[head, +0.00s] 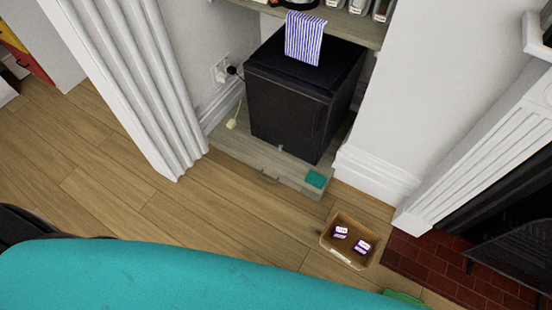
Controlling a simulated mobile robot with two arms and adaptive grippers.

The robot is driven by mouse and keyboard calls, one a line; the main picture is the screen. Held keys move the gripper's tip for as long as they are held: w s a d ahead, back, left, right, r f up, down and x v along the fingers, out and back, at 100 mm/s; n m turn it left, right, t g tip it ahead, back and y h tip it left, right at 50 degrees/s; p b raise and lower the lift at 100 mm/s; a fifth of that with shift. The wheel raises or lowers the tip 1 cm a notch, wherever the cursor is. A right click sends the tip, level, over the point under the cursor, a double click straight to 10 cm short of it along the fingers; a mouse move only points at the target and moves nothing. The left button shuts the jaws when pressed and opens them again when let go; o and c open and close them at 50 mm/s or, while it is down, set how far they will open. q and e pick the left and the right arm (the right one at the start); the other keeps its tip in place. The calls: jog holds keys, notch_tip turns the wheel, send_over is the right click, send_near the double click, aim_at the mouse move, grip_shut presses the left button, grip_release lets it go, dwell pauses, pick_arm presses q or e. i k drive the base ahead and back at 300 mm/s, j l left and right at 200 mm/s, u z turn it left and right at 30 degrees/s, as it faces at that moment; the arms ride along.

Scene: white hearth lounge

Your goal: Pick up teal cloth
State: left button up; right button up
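A small folded teal cloth (316,179) lies flat on the front right corner of a low wooden plinth (258,161). It is just in front of a black box-shaped appliance (292,99) and apart from the basket on the floor. Neither of my grippers is in view.
A basket (346,241) with two purple-and-white packets stands on the wooden floor near the brick hearth (430,260). A large teal surface (150,275) fills the lower foreground. A striped cloth (304,38) hangs from the shelf above. Floor left of the basket is clear.

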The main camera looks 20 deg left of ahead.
aim_at(314, 178)
jog(key=i+j+z, duration=0.15)
jog(key=i+j, duration=0.15)
jog(key=i+j+z, duration=0.15)
jog(key=i+j, duration=0.15)
jog(key=j, duration=0.15)
jog(key=i+j+z, duration=0.1)
jog(key=i+j, duration=0.2)
jog(key=i+j+z, duration=0.15)
jog(key=j, duration=0.4)
jog(key=i, duration=0.1)
